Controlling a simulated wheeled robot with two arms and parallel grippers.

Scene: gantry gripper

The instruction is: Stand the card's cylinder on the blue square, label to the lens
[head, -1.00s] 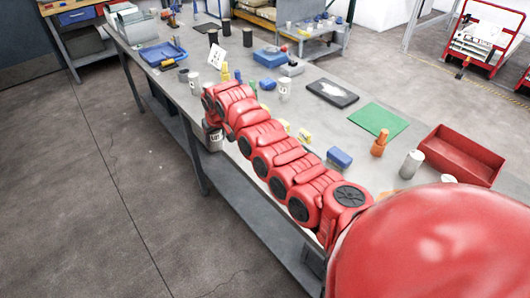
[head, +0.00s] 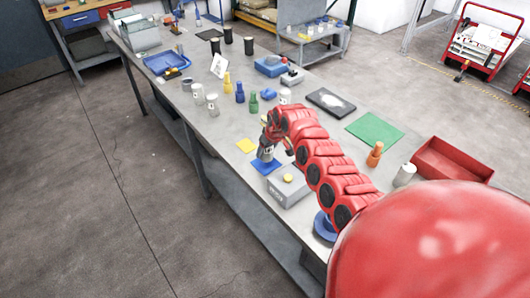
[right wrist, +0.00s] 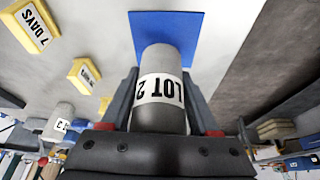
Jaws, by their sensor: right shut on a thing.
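My right gripper (head: 268,150) is shut on a grey cylinder with a white band, low over the blue square (head: 263,168) near the table's front edge. In the right wrist view the cylinder (right wrist: 162,90) sits between the two fingers and its band reads "LOT 2", facing that camera. Its far end overlaps the blue square (right wrist: 185,28); I cannot tell whether it touches. My left gripper is out of view.
A grey box with a yellow button (head: 288,179) stands close to the blue square. Other pale cylinders (head: 212,104) and coloured pegs (head: 240,93) stand farther back. A red tray (head: 452,160) is at right.

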